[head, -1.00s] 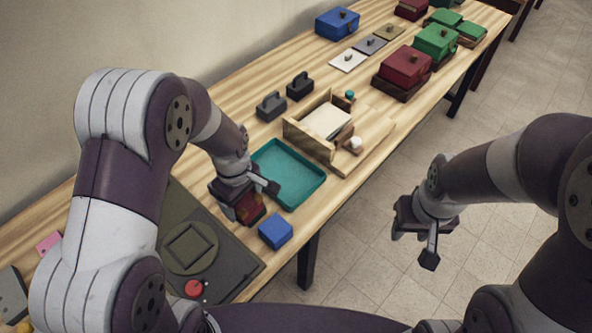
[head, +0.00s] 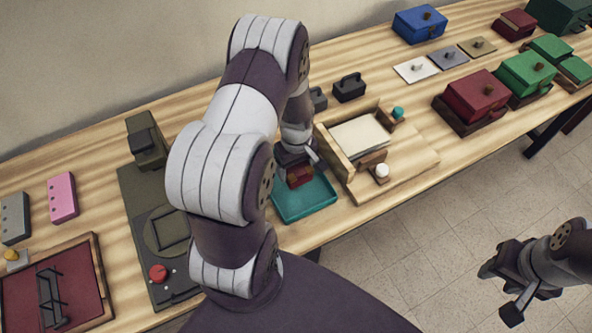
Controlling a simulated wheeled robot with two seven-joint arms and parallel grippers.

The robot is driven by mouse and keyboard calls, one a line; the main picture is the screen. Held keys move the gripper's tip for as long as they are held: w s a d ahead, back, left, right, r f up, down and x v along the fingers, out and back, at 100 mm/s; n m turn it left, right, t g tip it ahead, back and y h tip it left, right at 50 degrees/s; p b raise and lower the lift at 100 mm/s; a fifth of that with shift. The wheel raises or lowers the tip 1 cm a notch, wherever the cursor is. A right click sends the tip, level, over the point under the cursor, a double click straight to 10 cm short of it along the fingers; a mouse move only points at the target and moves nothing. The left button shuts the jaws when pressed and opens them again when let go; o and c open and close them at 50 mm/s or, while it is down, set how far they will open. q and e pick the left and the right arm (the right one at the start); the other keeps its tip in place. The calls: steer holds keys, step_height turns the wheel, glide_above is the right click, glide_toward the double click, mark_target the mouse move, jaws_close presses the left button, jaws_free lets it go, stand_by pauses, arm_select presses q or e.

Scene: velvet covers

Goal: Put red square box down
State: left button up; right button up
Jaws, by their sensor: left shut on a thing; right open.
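The red square box (head: 300,177) is dark red and small in the head view. My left gripper (head: 298,166) is shut on it, over the teal tray (head: 318,205). The gripper hides part of the box, and I cannot tell whether the box touches the tray floor. My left arm covers the tray's left side. My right gripper (head: 503,290) is open and empty, over the floor at the lower right, away from the table.
A wooden fixture (head: 408,172) with a white knob stands right of the tray. A dark green machine (head: 160,235) with a red button is to the left. Dark handled blocks (head: 349,87) stand behind. Red (head: 476,97) and green (head: 525,75) boxes sit at the right.

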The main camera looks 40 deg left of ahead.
mark_target(293, 174)
arm_select(q)
steer(key=f, duration=0.2)
steer(key=a+f, duration=0.1)
steer(key=f, duration=0.1)
steer(key=shift+a+f+p, duration=0.1)
steer(key=shift+f+p, duration=0.05)
steer(key=shift+p, duration=0.15)
steer(key=shift+w+f, duration=0.25)
steer(key=shift+f, duration=0.1)
steer(key=o, duration=1.1)
steer(key=shift+s, duration=0.1)
step_height(293, 174, up, 12)
steer(key=shift+r+b, duration=0.1)
steer(key=shift+b, duration=0.5)
steer(key=s+d+r+m, duration=0.2)
steer(key=d+r+m, duration=0.1)
steer(key=d+m, duration=0.1)
steer(key=s+d+r+m+t, duration=0.1)
steer(key=s+d+r+m, duration=0.1)
steer(key=d+r+m, duration=0.1)
steer(key=s+d+r+m, duration=0.3)
steer(key=d+m, duration=0.2)
steer(key=shift+d+r+m, duration=0.1)
steer(key=shift+d+m, duration=0.15)
steer(key=shift+m, duration=0.15)
